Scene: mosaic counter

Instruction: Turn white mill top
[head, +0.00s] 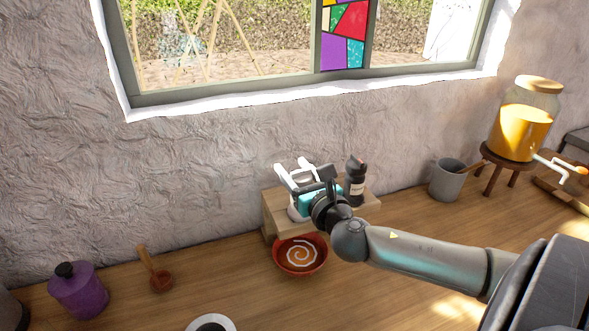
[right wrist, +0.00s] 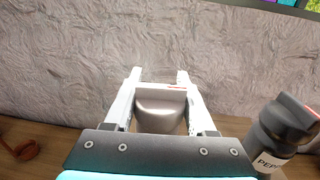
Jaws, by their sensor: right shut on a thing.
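The white mill (head: 296,213) stands on the small wooden stand, mostly hidden behind my right gripper in the head view. In the right wrist view its rounded pale top (right wrist: 161,108) sits between the two white fingers. My right gripper (head: 292,170) is shut on this top, with a finger on each side; its fingers also show in the right wrist view (right wrist: 160,82). The mill's lower part is largely hidden. My left gripper is not in view.
A dark pepper mill (head: 355,183) stands close on the right, also in the right wrist view (right wrist: 278,138). A red bowl (head: 300,268) sits in front of the wooden stand (head: 270,212). A grey cup (head: 446,182) and juice dispenser (head: 522,130) stand farther right. The wall is close behind.

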